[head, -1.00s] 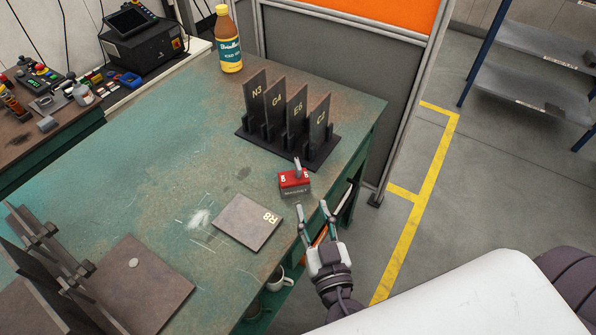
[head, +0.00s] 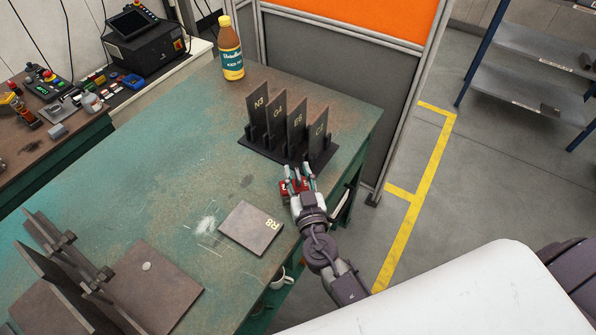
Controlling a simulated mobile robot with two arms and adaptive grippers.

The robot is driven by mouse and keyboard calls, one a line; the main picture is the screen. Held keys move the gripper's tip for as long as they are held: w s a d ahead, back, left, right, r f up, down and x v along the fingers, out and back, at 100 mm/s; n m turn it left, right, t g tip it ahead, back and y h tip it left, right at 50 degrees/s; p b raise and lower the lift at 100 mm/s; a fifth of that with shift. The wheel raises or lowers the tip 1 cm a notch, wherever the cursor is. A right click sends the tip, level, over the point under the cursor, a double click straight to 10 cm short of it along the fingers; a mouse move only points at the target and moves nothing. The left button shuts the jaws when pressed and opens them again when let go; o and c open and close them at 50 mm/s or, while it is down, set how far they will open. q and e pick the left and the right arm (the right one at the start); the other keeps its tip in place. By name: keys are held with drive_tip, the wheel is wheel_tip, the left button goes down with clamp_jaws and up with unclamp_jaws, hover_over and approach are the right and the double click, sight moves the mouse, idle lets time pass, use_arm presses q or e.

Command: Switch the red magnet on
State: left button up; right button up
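The red magnet (head: 284,188) is a small red block on the green table, in front of the rack of plates. Earlier it showed a short grey lever standing up from its top; now my gripper covers most of it. My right gripper (head: 299,171) is over the magnet, its fingers apart with one on each side of the magnet's upper part. Whether a finger touches the lever is too small to tell. My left gripper is not in view.
A rack with upright dark plates (head: 290,122) stands just behind the magnet. A flat plate marked R8 (head: 250,228) lies to its left front. A bottle (head: 230,50) stands at the far edge. A dark fixture (head: 75,265) stands at lower left. The table's middle is clear.

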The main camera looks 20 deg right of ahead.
clamp_jaws()
